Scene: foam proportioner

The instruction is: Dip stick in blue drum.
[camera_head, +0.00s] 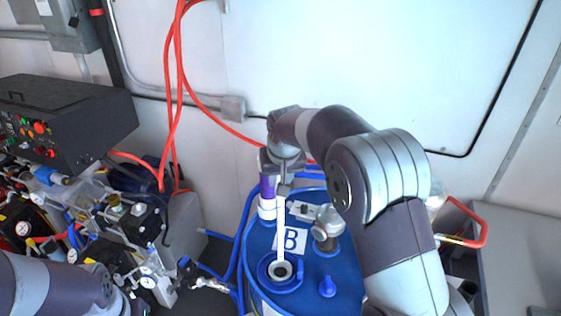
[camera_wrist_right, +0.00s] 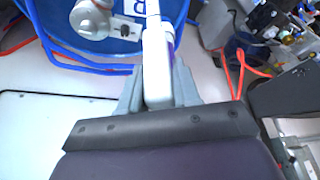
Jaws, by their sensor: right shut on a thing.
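The blue drum (camera_head: 318,268), marked with a B label, stands at the lower centre of the head view. It also shows at the top of the wrist view (camera_wrist_right: 75,22). My right gripper (camera_head: 284,165) is above the drum, shut on the upper part of a white stick (camera_head: 280,228). The stick hangs close to upright, with its lower end at the round opening (camera_head: 281,271) in the drum's top. I cannot tell how far the tip is inside. In the wrist view, the white handle (camera_wrist_right: 158,70) sits between the fingers of the right gripper (camera_wrist_right: 157,95). My left gripper is out of view.
A metal fitting (camera_head: 326,232) and a blue cap (camera_head: 327,287) stand on the drum top beside the opening. A white and purple bottle (camera_head: 267,197) is behind. Pipework with gauges (camera_head: 130,235) and a black control box (camera_head: 65,120) are at left. Red hoses (camera_head: 172,100) hang nearby.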

